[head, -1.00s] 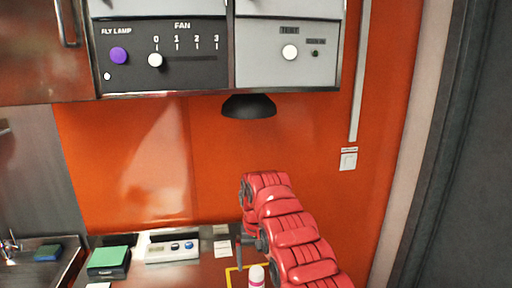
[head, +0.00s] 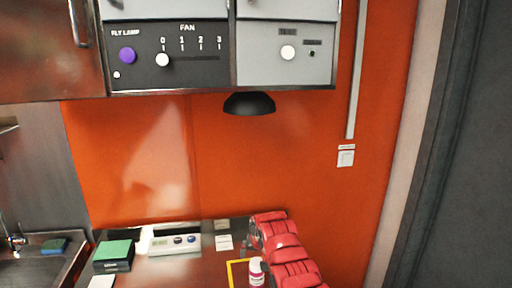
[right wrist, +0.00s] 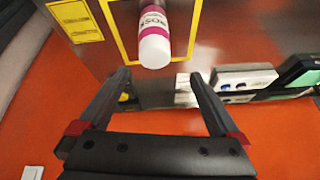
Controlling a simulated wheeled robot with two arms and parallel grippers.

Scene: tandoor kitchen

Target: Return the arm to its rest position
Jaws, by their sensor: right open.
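My right arm (head: 287,255), in red padded segments, comes in at the bottom right of the head view and is low over the counter. My right gripper (right wrist: 158,76) shows in the right wrist view with its two dark fingers apart and nothing between them. A white-capped bottle with a pink and white label (right wrist: 154,38) is beyond the fingertips, apart from them. The bottle also stands at the bottom of the head view (head: 256,272), beside my arm, by a yellow outline (head: 230,268). My left gripper is not in view.
A green-topped black box (head: 113,254) and a white control box (head: 174,240) are on the counter at left. A sink (head: 38,264) is at far left. A black lamp (head: 249,104) hangs below the fan panel (head: 170,60).

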